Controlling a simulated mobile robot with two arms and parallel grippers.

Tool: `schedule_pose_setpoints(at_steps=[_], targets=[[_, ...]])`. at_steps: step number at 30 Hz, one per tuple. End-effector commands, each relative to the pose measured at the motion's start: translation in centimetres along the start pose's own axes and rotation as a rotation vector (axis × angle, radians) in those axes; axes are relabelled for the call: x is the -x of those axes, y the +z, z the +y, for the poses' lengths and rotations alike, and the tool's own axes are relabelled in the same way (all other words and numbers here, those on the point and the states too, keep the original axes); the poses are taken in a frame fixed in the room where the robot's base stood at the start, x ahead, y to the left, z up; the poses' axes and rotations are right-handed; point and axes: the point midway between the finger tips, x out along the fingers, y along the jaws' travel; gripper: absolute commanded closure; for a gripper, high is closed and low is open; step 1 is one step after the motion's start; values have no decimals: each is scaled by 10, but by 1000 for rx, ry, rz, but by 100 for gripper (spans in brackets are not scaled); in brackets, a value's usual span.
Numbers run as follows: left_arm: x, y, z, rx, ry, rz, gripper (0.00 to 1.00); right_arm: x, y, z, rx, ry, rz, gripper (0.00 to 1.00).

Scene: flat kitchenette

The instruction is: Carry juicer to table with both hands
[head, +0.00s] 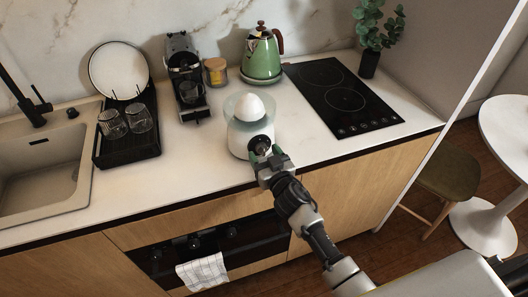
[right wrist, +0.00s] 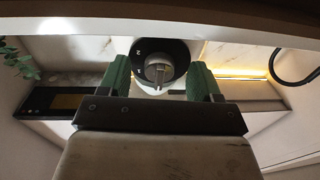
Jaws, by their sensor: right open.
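The juicer (head: 240,129) is white with a clear bowl and a white cone on top. It stands upright on the counter near its front edge. My right gripper (head: 264,156) is right in front of the juicer, level with its dark front dial. In the right wrist view the open green fingers of my right gripper (right wrist: 158,84) stand on either side of the juicer's dark dial (right wrist: 158,66). I cannot tell whether they touch the juicer. The table (head: 505,125) is round and white, at the right edge of the head view, partly cut off. My left gripper is not in view.
A green kettle (head: 262,58), a small jar (head: 215,72) and a coffee machine (head: 186,85) stand behind the juicer. A black dish rack (head: 128,140) with glasses is left, a black cooktop (head: 340,97) right. A stool (head: 450,172) stands before the table.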

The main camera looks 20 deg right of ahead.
Motion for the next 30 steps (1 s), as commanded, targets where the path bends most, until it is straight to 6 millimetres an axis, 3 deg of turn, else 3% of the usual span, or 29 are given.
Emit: schedule_pose_setpoints(at_steps=[13, 25, 30], targets=[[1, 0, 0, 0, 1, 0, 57, -9, 0, 0, 1, 0, -1, 38], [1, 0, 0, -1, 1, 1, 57, -8, 0, 0, 1, 0, -1, 99], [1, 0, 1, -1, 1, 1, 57, -8, 0, 0, 1, 0, -1, 100]])
